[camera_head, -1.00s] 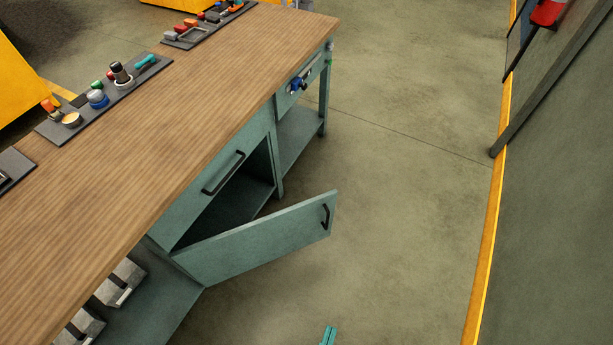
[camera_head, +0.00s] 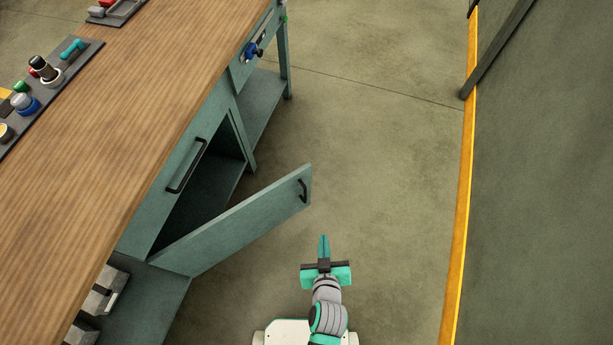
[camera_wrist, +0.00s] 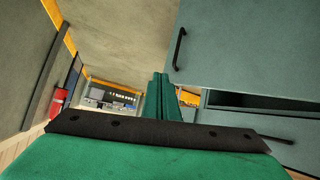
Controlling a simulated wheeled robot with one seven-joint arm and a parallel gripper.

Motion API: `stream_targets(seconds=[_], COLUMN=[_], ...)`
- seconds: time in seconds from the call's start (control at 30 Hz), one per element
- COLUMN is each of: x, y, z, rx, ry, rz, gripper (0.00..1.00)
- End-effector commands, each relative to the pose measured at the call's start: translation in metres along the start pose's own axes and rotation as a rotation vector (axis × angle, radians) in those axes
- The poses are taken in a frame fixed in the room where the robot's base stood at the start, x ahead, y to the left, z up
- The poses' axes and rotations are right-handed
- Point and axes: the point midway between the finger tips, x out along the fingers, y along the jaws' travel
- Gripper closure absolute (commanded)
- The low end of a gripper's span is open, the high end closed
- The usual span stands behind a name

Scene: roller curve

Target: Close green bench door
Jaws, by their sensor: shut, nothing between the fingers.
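The green bench door (camera_head: 240,222) stands wide open, swung out from the cabinet in the bench (camera_head: 130,235). Its black handle (camera_head: 303,191) is near the free edge, on the side facing right. My gripper (camera_head: 323,242) is shut and empty, a little to the right of and below the door's free end, apart from it. In the wrist view the shut green fingers (camera_wrist: 158,95) point ahead, and the door (camera_wrist: 245,45) fills the upper right with its handle (camera_wrist: 179,48). The cabinet opening (camera_head: 205,190) shows dark behind the door.
The wooden bench top (camera_head: 130,130) carries trays of small parts on the left. A drawer (camera_head: 185,180) with a black handle is above the cabinet opening. Clear floor (camera_head: 385,170) lies right of the door, up to a yellow-edged wall (camera_head: 462,200). A red extinguisher (camera_wrist: 58,100) shows at left.

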Motion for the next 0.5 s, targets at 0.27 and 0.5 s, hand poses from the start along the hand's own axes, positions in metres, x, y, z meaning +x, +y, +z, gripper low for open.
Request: stream_targets(seconds=[0.27,0.5], x=[0.081,0.116], y=[0.015,0.023], z=[-0.024,-0.066], rx=[-0.080,-0.178], ry=[-0.093,-0.093], rz=[-0.175,-0.365], gripper=[1.00,1.00])
